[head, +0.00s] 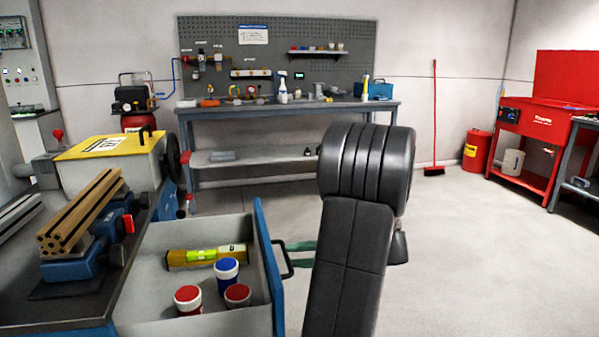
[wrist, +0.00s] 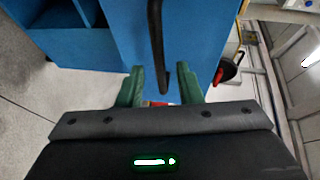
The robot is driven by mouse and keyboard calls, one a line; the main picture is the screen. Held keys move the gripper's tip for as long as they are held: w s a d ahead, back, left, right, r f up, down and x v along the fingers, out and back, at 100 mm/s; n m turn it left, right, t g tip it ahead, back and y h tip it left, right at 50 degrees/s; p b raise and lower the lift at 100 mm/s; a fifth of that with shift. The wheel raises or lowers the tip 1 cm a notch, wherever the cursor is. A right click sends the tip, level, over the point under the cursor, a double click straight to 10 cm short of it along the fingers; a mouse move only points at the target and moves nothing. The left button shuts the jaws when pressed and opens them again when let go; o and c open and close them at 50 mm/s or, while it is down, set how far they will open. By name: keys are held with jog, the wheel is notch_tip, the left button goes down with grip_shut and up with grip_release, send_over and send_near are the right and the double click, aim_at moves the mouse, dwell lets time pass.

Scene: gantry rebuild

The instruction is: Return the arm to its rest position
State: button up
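My arm (head: 352,255) is raised in front of the head camera, with a black rounded joint at its top. My gripper (head: 303,252) shows partly behind it as green fingers near the dark handle (head: 284,262) of the open drawer (head: 262,250). In the wrist view my gripper (wrist: 160,70) has its two green fingers apart. The dark handle (wrist: 156,40) appears in the gap between them, against the blue drawer front (wrist: 115,40). I see no gap closed on it; whether the fingers touch it I cannot tell.
The drawer holds a yellow level (head: 205,256), a blue jar (head: 227,272) and two red-lidded jars (head: 188,298). A bench (head: 290,108) stands at the back, a red broom (head: 434,120) beside it. The floor (head: 490,260) at right is clear.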

aim_at(285, 254)
jog(key=shift+x, duration=2)
jog(key=shift+r, duration=0.1)
jog(key=shift+d, duration=0.15)
